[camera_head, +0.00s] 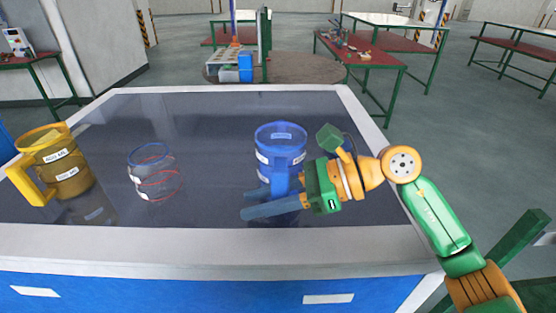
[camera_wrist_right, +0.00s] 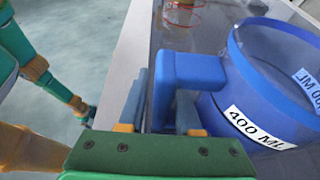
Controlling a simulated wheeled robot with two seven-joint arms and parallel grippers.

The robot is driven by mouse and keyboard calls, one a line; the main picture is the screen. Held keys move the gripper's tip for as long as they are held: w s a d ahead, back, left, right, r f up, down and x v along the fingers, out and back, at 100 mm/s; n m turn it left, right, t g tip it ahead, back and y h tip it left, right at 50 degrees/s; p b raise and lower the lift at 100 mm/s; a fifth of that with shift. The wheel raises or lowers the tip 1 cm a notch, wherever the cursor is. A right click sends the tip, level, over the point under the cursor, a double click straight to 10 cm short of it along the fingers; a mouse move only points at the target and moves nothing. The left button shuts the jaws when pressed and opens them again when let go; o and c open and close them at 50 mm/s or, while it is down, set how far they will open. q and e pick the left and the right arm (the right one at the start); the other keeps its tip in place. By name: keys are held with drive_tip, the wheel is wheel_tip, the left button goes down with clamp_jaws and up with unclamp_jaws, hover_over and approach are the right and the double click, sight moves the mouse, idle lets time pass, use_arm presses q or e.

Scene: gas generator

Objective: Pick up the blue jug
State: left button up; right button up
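The blue jug (camera_head: 281,145) stands upright on the dark table top, right of centre in the head view. In the right wrist view its body (camera_wrist_right: 270,85), with a 400 ML label, fills the right side. Its blocky blue handle (camera_wrist_right: 190,72) points toward my right gripper (camera_head: 268,196). In the wrist view the right gripper's fingers (camera_wrist_right: 160,115) lie on either side of the handle, very close to it. Whether they press on it cannot be told. In the head view one finger shows in front of the handle.
A yellow jug (camera_head: 62,168) stands at the table's left. A clear container (camera_head: 155,175) with a blue rim and red lines stands between the jugs. The table's white rim (camera_head: 200,240) runs along the front. The dark surface behind the containers is clear.

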drive_tip(key=shift+d, duration=0.15)
drive_tip(key=shift+d, duration=0.1)
clamp_jaws()
idle(1.2)
